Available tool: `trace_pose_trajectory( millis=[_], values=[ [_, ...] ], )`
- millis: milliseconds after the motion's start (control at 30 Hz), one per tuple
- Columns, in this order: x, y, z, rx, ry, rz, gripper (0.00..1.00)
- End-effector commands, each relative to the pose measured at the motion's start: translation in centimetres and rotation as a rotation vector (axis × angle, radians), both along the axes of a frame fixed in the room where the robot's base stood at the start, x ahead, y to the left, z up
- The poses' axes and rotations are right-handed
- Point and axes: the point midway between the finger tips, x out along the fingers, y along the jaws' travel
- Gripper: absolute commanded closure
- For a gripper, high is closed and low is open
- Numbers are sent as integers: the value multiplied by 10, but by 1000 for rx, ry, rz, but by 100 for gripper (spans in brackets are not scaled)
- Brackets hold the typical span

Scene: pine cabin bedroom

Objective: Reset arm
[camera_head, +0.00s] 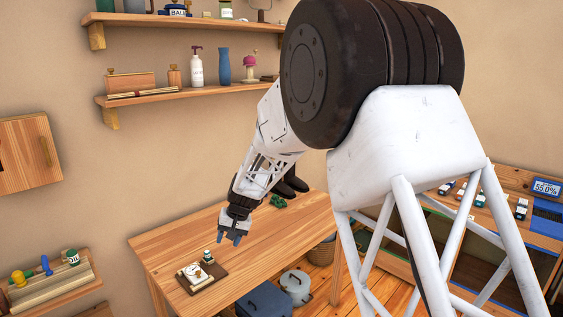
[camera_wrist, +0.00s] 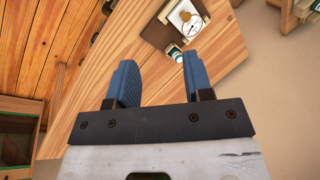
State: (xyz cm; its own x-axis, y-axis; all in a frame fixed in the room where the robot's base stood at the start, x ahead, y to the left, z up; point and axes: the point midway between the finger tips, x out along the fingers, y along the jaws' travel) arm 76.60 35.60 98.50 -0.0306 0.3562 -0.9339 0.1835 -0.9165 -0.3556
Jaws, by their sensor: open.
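My gripper (camera_head: 231,238) is open and empty above the wooden table (camera_head: 170,250) in the head view. Its two blue fingers stand apart in the wrist view (camera_wrist: 157,82), with bare tabletop showing between them. My white arm reaches down from the upper right of the head view. Nothing is held.
A dark board (camera_head: 187,286) with a white dial and a small bottle (camera_head: 208,255) lies near the table's left front. A green object (camera_head: 278,201) is at the back. Wall shelves (camera_head: 180,93) with bottles hang behind. Lidded pots (camera_head: 296,284) stand below.

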Motion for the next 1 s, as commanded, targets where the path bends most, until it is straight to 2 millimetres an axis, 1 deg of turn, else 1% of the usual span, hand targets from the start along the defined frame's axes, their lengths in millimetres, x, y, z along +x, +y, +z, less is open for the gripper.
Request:
trace_pose_trajectory(
  millis=[33,100,267,400,567,700,1000],
  values=[
    [-7,-12,12,-4,-8,-5,53],
    [-16,-28,25,-13,-16,-10,53],
    [-40,-63,54,-33,-34,-25,53],
    [-63,-93,77,-51,-51,-37,53],
    [-92,-127,101,-73,-68,-51,53],
    [-118,-155,118,-93,-83,-66,53],
    [-181,-210,148,-139,-115,-97,53]
  ],
)
